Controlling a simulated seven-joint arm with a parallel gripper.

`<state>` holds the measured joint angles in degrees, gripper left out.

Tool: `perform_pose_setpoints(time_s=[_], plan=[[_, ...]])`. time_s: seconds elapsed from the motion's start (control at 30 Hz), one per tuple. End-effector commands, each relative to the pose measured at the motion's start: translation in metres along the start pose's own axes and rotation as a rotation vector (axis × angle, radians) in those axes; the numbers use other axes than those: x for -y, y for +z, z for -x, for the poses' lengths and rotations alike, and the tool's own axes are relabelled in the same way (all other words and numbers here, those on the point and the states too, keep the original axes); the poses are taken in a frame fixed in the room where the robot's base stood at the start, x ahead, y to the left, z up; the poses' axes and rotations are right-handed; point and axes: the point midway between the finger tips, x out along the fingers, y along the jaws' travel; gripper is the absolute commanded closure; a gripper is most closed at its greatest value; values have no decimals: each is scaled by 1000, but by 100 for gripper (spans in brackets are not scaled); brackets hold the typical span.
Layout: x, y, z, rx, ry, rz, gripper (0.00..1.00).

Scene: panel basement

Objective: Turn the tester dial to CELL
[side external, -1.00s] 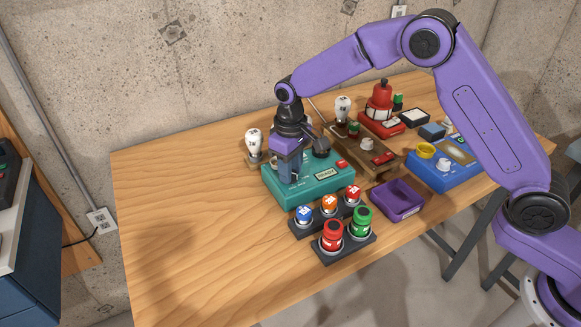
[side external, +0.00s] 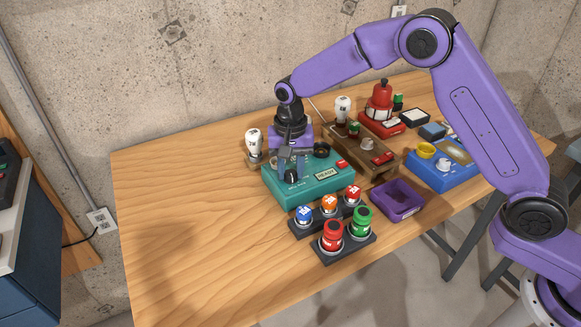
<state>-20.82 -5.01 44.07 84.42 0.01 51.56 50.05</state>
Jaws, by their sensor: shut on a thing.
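The teal tester box (side external: 312,187) sits on the wooden table, with a small label plate reading READY and a red patch on its top. My gripper (side external: 292,176) points down at the left part of the box top. It is shut on a dark knob, which appears to be the tester dial (side external: 291,177). The fingers hide most of the dial, and its markings and the CELL position are too small to read. A second dark round part (side external: 321,150) stands at the back of the box.
A purple tray (side external: 398,201) lies to the right. A bulb (side external: 254,143) stands close behind left, and a brown wooden board (side external: 366,151) close right. The table's left side is clear.

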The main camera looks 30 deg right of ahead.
Motion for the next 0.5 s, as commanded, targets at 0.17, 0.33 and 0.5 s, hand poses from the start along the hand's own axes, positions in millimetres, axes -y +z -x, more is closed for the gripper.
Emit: perform_pose_setpoints(time_s=[0.17, 0.33, 0.5], plan=[[1, -1, 2, -4, -4, -80, 97], [1, -1, 2, -4, -5, -122, 97], [1, -1, 2, -4, -5, -139, 97]])
